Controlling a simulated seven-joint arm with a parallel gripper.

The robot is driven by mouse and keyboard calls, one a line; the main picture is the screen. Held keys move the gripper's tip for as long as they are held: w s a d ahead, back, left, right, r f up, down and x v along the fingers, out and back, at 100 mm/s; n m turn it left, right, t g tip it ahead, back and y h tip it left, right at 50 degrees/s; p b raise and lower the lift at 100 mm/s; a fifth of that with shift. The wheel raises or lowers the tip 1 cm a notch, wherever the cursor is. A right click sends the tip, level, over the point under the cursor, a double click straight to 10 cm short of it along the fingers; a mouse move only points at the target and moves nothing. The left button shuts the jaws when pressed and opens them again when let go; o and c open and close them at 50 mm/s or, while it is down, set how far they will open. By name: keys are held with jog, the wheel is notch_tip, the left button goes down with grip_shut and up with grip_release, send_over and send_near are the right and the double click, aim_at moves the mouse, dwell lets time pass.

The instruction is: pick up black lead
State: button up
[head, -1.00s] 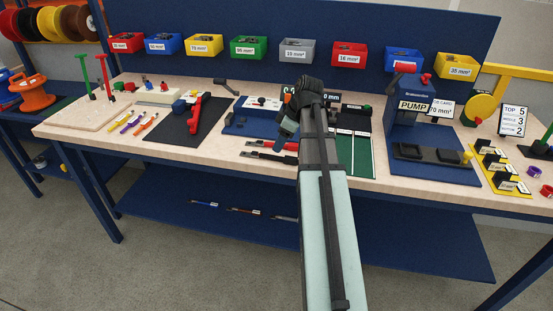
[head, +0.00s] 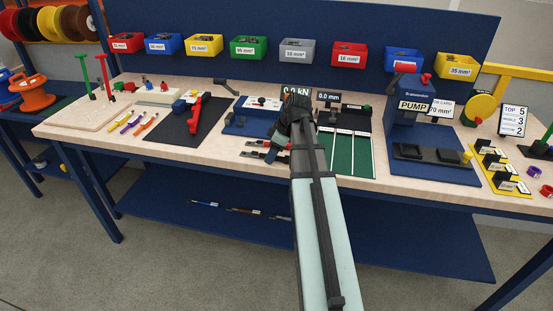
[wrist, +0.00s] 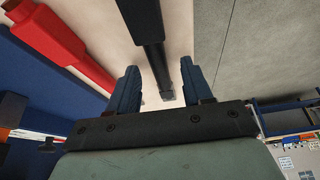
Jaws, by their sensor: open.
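The black lead (wrist: 145,22) shows in the wrist view as a thick dark handle with a thinner dark barrel running between my fingers. My gripper (wrist: 163,85) is open, with one blue-grey finger on each side of the barrel. I cannot tell whether either finger touches it. In the head view, my gripper (head: 268,152) is low at the table's front edge, over the leads, and partly hides them. The red lead (wrist: 50,38) lies beside the black one, outside the left finger in the wrist view.
The blue device base (head: 240,124) lies just behind the leads. A green panel with white lines (head: 347,152) lies to the right, and a black mat with a red-handled tool (head: 195,115) to the left. The pump unit (head: 412,110) stands further right.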

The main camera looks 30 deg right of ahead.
jog(key=shift+c, duration=0.2)
grip_shut()
dwell(0.5)
